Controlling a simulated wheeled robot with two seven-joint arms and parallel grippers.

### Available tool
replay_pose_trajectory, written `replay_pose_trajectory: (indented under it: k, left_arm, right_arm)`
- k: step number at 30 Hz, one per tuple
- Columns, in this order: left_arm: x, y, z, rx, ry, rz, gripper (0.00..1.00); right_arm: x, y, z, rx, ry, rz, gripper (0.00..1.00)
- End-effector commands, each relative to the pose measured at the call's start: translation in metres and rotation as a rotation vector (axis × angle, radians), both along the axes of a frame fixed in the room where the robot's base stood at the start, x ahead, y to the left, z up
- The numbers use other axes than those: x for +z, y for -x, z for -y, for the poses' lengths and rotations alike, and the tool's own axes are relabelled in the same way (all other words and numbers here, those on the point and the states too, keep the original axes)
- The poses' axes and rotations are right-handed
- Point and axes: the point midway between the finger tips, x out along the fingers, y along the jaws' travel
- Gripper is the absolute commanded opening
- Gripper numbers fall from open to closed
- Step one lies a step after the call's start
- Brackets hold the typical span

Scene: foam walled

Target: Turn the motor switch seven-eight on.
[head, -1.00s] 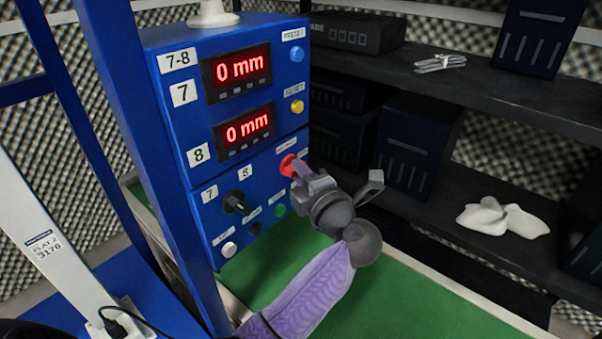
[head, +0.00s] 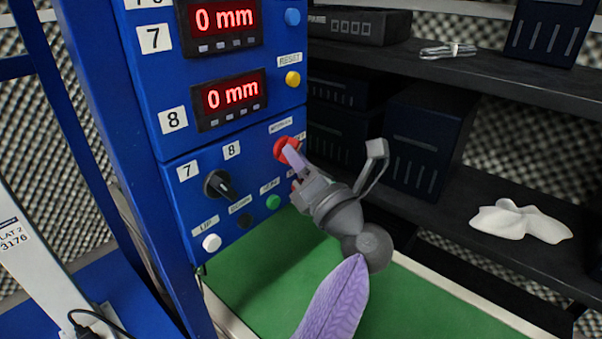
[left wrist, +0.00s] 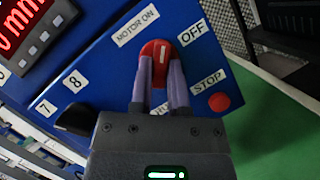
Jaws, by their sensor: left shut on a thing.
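The red motor switch (head: 283,145) is a round knob on the blue control panel (head: 270,165), right of the black 7/8 selector. In the left wrist view the red knob (left wrist: 155,48) carries a white mark, with a MOTOR ON label (left wrist: 137,26) at its upper left and an OFF label (left wrist: 192,33) at its upper right. The mark points roughly up, between the labels. My left gripper (head: 292,156) is shut on the knob; in the left wrist view its purple fingers (left wrist: 161,88) sit on either side and hide part of it. My right gripper is not in view.
The black 7/8 selector (head: 221,187), green button (head: 273,202), white button (head: 211,243) and yellow button (head: 293,79) are on the panel. A red STOP button (left wrist: 219,102) lies close to the fingers. Both displays read 0 mm. A dark shelf (head: 470,85) stands right.

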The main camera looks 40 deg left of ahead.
Motion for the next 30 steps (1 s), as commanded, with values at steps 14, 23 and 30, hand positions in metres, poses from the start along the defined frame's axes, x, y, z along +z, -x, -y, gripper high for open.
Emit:
replay_pose_trajectory:
  k: [14,23,30]
  left_arm:
    - [-0.011,-0.004,0.0,0.001,0.037,0.425,0.0]
    - [-0.008,-0.005,0.0,0.002,0.054,0.624,0.0]
    - [-0.006,-0.005,0.0,0.001,0.06,0.711,0.0]
  right_arm:
    - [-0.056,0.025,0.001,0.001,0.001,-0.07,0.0]
    - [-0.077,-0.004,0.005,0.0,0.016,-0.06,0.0]
    - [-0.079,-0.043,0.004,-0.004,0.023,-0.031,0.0]
